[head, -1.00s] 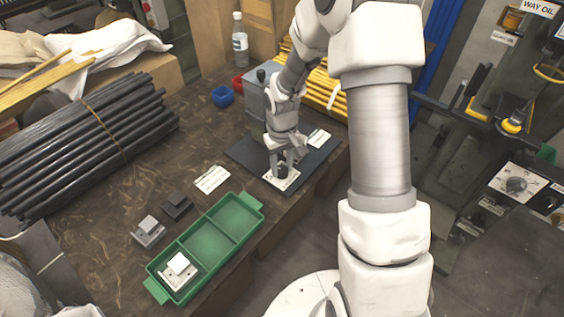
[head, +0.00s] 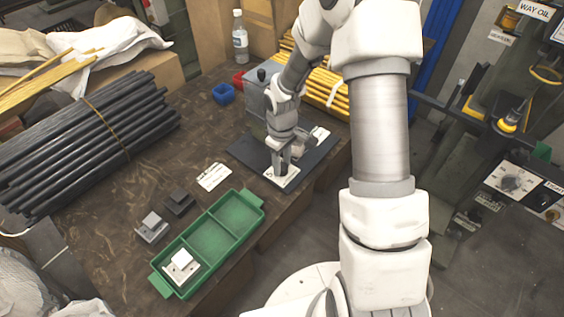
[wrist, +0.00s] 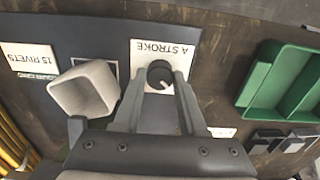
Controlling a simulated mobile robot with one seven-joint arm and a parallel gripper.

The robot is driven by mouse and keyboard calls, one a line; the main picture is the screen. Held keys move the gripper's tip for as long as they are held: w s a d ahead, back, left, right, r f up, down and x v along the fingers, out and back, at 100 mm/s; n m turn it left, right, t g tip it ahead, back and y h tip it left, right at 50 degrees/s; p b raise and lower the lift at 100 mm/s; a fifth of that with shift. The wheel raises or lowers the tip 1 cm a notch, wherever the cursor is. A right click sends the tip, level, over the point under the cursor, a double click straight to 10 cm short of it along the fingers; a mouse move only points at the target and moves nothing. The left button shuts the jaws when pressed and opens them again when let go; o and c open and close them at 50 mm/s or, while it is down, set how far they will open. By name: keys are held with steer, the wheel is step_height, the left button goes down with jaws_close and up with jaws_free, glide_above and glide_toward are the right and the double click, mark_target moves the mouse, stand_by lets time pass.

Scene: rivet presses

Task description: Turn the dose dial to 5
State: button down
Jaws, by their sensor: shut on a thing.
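A black round dial (wrist: 159,73) with a white pointer line stands on a white plate (wrist: 147,48) marked "A STROKE", seen upside down in the wrist view. My gripper (wrist: 160,80) has one finger on each side of the dial and is shut on it. The pointer line slants toward the lower right in that view. The scale numbers cannot be read. In the head view my gripper (head: 282,165) points down at the plate (head: 289,181), and its fingers hide the dial.
A grey square hollow part (wrist: 84,90) and a "15 RIVETS" card (wrist: 30,58) lie beside the plate. A green divided tray (head: 232,240) is nearer on the bench. Another dial (head: 510,181) is on a panel at the right. Black rods (head: 75,145) lie at left.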

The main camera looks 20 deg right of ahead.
mark_target(282, 166)
steer(key=shift+c, duration=2.3)
jaws_free()
steer(key=shift+r, duration=0.15)
step_height(282, 166, up, 17)
steer(key=p, duration=0.4)
steer(key=shift+r, duration=0.1)
